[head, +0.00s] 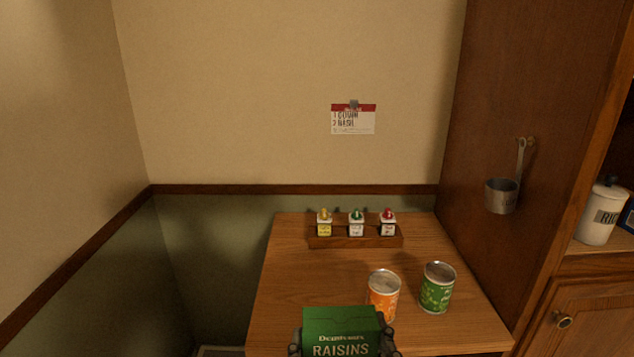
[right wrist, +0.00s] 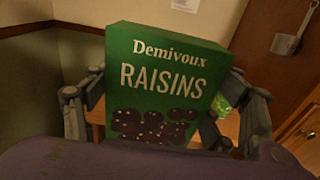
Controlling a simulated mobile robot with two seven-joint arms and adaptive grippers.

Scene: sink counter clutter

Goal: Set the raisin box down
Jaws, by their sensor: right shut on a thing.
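The green raisin box (head: 341,325) is upright at the bottom middle of the head view, in front of the wooden counter's near part. It fills the middle of the right wrist view (right wrist: 165,75), its label facing me. My right gripper (head: 342,346) is shut on the box, with a finger on each side of it. The box's base is hidden, so I cannot tell whether it touches the counter (head: 285,275). My left gripper does not show.
An orange can (head: 383,292) stands just behind the box to the right, and a green can (head: 437,288) stands right of it. A wooden rack (head: 355,242) with three small bottles sits at the back. A tall cabinet panel (head: 500,90) borders the right. The counter's left part is clear.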

